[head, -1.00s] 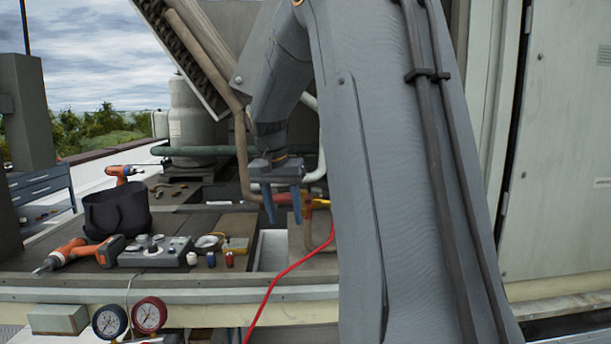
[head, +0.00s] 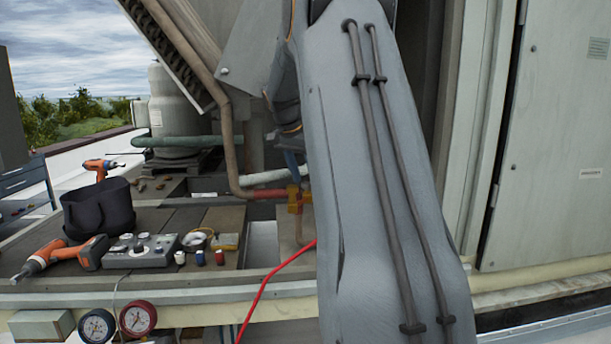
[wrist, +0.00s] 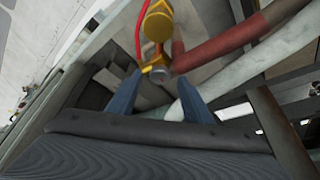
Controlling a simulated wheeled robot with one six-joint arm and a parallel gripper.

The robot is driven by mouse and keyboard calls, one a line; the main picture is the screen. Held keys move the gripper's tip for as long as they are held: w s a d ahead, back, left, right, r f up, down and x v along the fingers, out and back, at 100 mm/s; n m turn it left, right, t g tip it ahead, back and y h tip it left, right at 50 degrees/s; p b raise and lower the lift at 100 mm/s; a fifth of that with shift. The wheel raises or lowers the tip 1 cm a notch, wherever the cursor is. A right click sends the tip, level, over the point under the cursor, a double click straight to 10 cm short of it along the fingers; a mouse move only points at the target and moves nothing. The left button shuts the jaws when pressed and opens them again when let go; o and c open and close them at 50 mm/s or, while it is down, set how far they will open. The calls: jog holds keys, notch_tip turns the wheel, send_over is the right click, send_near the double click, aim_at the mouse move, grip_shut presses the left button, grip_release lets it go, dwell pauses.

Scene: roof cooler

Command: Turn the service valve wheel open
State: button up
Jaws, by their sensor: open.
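The yellow-orange service valve (head: 297,198) sits on a red pipe, left of my arm in the head view. In the wrist view the valve (wrist: 157,24) is at the top centre, with a brass-coloured end (wrist: 157,70) pointing towards my gripper (wrist: 160,77). I cannot clearly make out a wheel rim. My gripper's two blue fingers are spread on either side of that end, and I see nothing held. Whether they touch it I cannot tell. In the head view my arm hides most of the gripper; one blue finger (head: 291,163) shows just above the valve.
A red pipe (wrist: 222,46) and a pale pipe (wrist: 255,67) run close to my right finger. A red hose (head: 268,290) hangs by the valve. Drills, a black bag (head: 98,210), a control box (head: 141,251) and gauges (head: 137,318) lie left. A cabinet (head: 555,150) stands right.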

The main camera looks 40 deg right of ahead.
jog(key=shift+d+f, duration=0.15)
jog(key=shift+f, duration=0.25)
jog(key=c, duration=1.1)
jog(key=shift+o, duration=0.2)
